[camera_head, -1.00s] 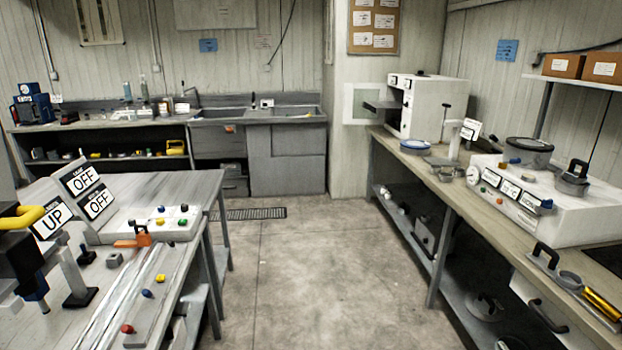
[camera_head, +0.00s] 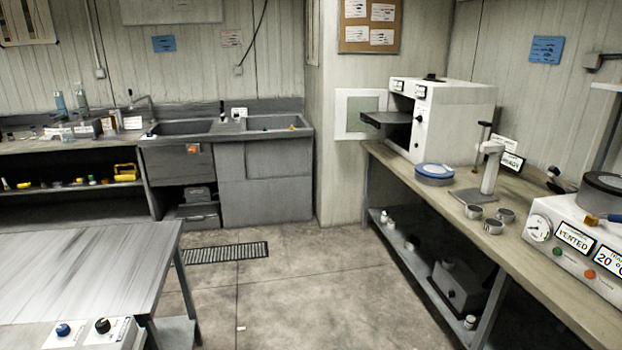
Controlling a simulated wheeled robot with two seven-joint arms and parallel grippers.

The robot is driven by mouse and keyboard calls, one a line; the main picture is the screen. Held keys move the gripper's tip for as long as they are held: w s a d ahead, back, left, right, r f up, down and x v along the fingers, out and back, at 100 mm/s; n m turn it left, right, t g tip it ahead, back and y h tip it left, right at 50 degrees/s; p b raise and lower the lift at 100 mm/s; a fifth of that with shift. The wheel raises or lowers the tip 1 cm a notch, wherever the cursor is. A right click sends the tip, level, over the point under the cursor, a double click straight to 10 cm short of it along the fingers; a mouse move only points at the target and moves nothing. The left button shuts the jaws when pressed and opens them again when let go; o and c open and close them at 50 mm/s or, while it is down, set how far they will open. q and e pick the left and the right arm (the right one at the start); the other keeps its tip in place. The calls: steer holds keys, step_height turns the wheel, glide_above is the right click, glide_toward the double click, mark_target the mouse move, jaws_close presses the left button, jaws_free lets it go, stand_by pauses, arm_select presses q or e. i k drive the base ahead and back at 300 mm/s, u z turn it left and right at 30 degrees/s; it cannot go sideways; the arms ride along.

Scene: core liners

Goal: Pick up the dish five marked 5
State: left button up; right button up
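No dish with a readable 5 shows. Several small metal cups or dishes stand together on the right bench: one at the left (camera_head: 473,212), one in front (camera_head: 492,227) and one at the right (camera_head: 506,215). Any marks on them are too small to read. A round blue-rimmed container (camera_head: 435,175) sits behind them, beside a grey stand (camera_head: 491,172). Neither of my grippers is in view.
The right bench (camera_head: 530,258) carries a white oven-like box (camera_head: 455,118) with its door open and a white apparatus with a "VENTED" label (camera_head: 575,239). A grey table (camera_head: 75,265) stands at left.

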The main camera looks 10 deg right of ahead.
mark_target(472, 211)
steer(key=i, duration=2.45)
steer(key=z, duration=2.55)
